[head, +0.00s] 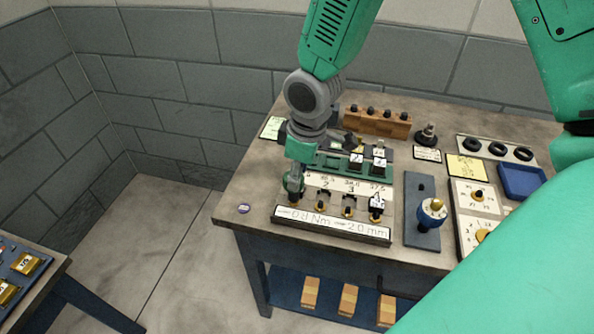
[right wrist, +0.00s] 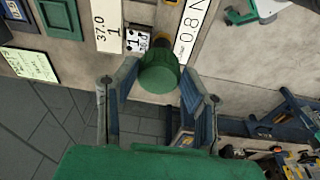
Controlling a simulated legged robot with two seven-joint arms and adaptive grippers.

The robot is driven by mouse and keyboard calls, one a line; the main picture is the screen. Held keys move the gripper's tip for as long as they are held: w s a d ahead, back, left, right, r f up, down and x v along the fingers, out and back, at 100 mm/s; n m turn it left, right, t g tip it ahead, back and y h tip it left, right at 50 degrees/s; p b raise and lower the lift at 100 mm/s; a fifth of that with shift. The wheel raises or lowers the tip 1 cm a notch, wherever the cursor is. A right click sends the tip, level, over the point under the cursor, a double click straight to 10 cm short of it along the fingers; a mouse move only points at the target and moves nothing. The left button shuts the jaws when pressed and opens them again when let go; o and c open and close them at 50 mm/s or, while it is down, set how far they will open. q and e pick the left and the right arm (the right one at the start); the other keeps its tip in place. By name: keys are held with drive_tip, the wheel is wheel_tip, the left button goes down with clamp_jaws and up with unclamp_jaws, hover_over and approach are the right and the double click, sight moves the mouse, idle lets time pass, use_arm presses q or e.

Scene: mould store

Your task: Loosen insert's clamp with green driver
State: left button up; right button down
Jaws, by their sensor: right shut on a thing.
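My right gripper (head: 294,180) reaches down from above to the left end of a clamp fixture (head: 333,229) on the bench. It is shut on the green driver (head: 291,185), whose round green handle end shows between the fingers in the right wrist view (right wrist: 160,72). The driver stands over the slot beside the label marked 1 (right wrist: 112,31); its tip and that slot's insert and clamp are mostly hidden. Slots 2 and 3 show small brass-coloured parts, and slot 4 holds a white tagged piece (head: 376,201). The fixture's front strip reads 0.8 Nm and 20 mm. My left gripper is not in view.
Behind the fixture are a green tray (head: 332,172) and a wooden rack (head: 377,122). To the right stand a blue-knobbed device (head: 432,213), dial panels and a blue tray (head: 522,181).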

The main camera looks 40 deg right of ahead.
drive_tip(key=shift+f, duration=0.5)
drive_tip(key=c, duration=1.9)
unclamp_jaws()
clamp_jaws()
drive_tip(key=shift+w+d+r+n+p, duration=0.1)
drive_tip(key=shift+n+p, duration=0.8)
drive_tip(key=shift+n, duration=0.5)
drive_tip(key=shift+n+p, duration=0.4)
drive_tip(key=shift+n, duration=0.3)
drive_tip(key=shift+y, duration=0.3)
